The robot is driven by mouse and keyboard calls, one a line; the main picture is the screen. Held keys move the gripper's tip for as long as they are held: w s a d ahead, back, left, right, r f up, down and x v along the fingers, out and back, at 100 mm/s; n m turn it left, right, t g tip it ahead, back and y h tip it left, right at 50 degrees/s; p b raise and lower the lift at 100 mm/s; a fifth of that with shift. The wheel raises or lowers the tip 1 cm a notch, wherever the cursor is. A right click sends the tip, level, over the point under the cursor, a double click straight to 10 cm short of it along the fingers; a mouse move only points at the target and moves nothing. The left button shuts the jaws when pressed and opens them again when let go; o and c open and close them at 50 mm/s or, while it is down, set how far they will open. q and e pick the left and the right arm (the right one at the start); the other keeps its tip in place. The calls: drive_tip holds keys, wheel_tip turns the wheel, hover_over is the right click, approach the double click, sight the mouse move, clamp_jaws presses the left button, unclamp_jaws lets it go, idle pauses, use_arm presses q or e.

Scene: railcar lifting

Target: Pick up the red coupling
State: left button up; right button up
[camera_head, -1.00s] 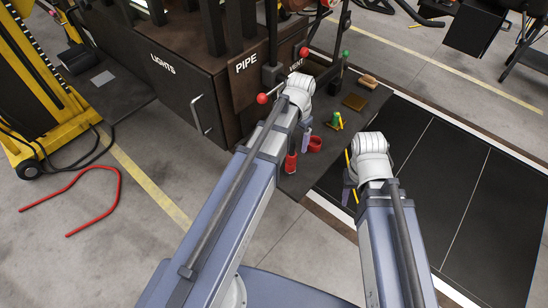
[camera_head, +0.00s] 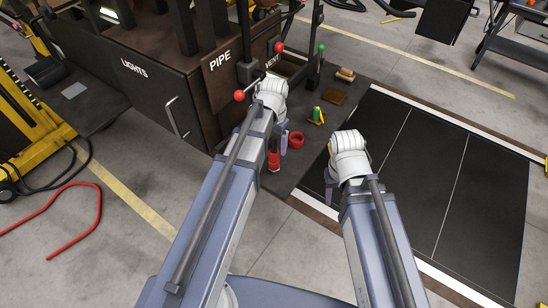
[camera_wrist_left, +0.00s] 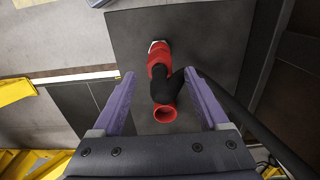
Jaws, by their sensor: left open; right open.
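A red ring-shaped piece (camera_head: 296,140) stands on the dark deck beside the left arm's end. A red cylinder (camera_head: 273,161) is just left of it, partly hidden by the arm. In the left wrist view, a red round opening (camera_wrist_left: 164,113) and a red body with a pale end (camera_wrist_left: 159,55) lie around a black part; I cannot tell which is the coupling. My left gripper (camera_wrist_left: 158,78) is open, its purple fingers apart on either side of them, touching nothing visibly. In the head view it is mostly hidden. My right gripper (camera_head: 330,186) is open, mostly hidden behind its wrist.
A brown machine body (camera_head: 150,95) marked LIGHTS and PIPE stands behind, with red-knobbed levers. A green and yellow item (camera_head: 316,116) and a brown block (camera_head: 345,74) sit on the deck. A large dark panel (camera_head: 440,180) lies at right. A red hose (camera_head: 75,195) is on the floor.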

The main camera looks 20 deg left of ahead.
sight(274, 151)
use_arm(q)
wheel_tip(274, 151, down, 4)
drive_tip(key=b, duration=0.3)
drive_tip(key=shift+f, duration=0.1)
clamp_jaws()
idle(0.4)
